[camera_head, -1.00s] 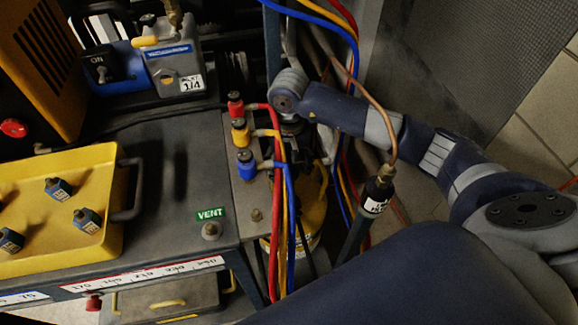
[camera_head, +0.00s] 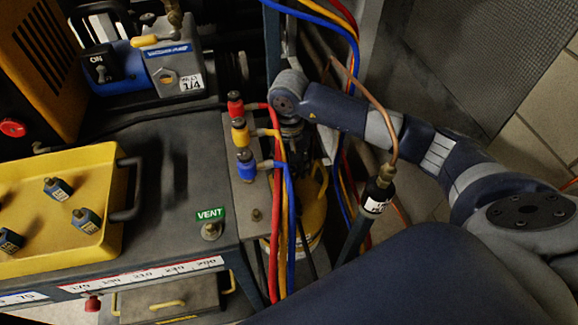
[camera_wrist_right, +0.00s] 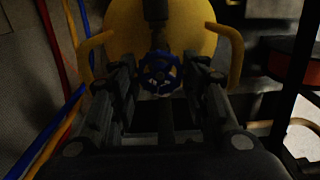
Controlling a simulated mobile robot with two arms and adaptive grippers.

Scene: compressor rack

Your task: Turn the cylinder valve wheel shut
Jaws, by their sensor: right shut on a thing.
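The yellow cylinder (camera_head: 312,208) stands low beside the bench, partly hidden behind hoses and my right arm. In the right wrist view the yellow cylinder (camera_wrist_right: 196,32) fills the top, with curved yellow guard handles on both sides. The blue valve wheel (camera_wrist_right: 160,73) is in front of it, between the two fingers of my right gripper (camera_wrist_right: 162,82), which is shut on it. In the head view the wheel is hidden, and my right gripper (camera_head: 291,130) shows only in part under the wrist, behind the hoses. My left gripper is not in view.
Red, yellow and blue hoses (camera_head: 290,225) hang close beside my right gripper from the coloured fittings (camera_head: 240,132). A copper pipe and black probe (camera_head: 376,195) stand close to my right forearm. The bench (camera_head: 175,190) carries a yellow tray (camera_head: 60,254) and a pump (camera_head: 172,68).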

